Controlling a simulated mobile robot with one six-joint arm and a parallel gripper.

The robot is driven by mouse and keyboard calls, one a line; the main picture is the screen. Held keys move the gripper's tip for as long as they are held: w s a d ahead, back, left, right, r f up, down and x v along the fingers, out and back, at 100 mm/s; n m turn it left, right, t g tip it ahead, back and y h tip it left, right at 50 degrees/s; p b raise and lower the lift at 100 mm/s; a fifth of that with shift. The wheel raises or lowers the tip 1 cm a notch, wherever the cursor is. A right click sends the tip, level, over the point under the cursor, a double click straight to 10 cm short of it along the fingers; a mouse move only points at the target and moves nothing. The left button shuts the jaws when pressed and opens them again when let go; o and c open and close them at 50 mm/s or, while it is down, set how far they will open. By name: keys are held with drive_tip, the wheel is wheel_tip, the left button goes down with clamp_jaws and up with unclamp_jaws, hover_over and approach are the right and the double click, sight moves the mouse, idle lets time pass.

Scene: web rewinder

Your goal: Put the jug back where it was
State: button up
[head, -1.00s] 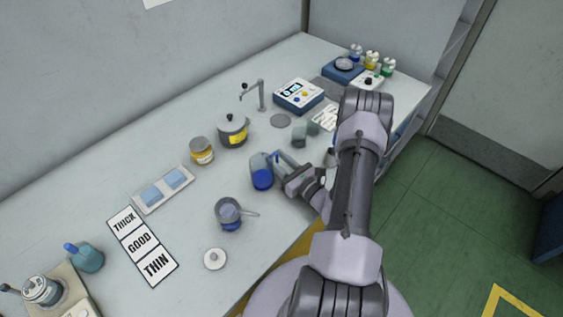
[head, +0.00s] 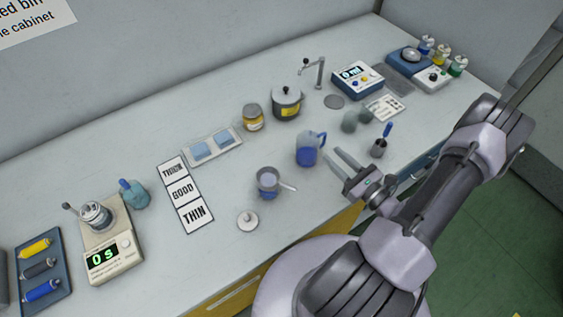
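The jug (head: 306,151) is clear with blue liquid and a blue handle on its right side. It stands upright on the grey bench, near the middle of the head view. My gripper (head: 333,164) is just right of the jug with its two fingers spread. Nothing shows between the fingers, and a small gap appears between them and the jug.
A small cup with a handle (head: 268,182) and a white disc (head: 247,221) stand left of the jug. A pot (head: 286,102) and an amber jar (head: 253,118) are behind it. A dark holder with a blue-handled tool (head: 379,148) stands right of my gripper.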

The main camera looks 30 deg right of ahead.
drive_tip(key=w+a+r+n+g+y, duration=0.4)
drive_tip(key=a+r+n+g+y, duration=0.4)
drive_tip(key=a+r+n, duration=0.4)
drive_tip(key=s+a+r+n+g+h, duration=0.2)
drive_tip(key=s+a+r+n+g, duration=0.3)
drive_tip(key=a, duration=0.3)
drive_tip(key=s+a+r+n+g+h, duration=0.3)
drive_tip(key=s+a+n+g, duration=0.15)
drive_tip(key=a+n, duration=0.3)
wheel_tip(320, 180, up, 6)
drive_tip(key=s+n+t+h, duration=0.2)
drive_tip(key=n+t+h, duration=0.1)
drive_tip(key=n+t, duration=0.2)
drive_tip(key=shift+s+h+b, duration=0.3)
drive_tip(key=shift+h+b, duration=0.1)
drive_tip(key=shift+b, duration=0.05)
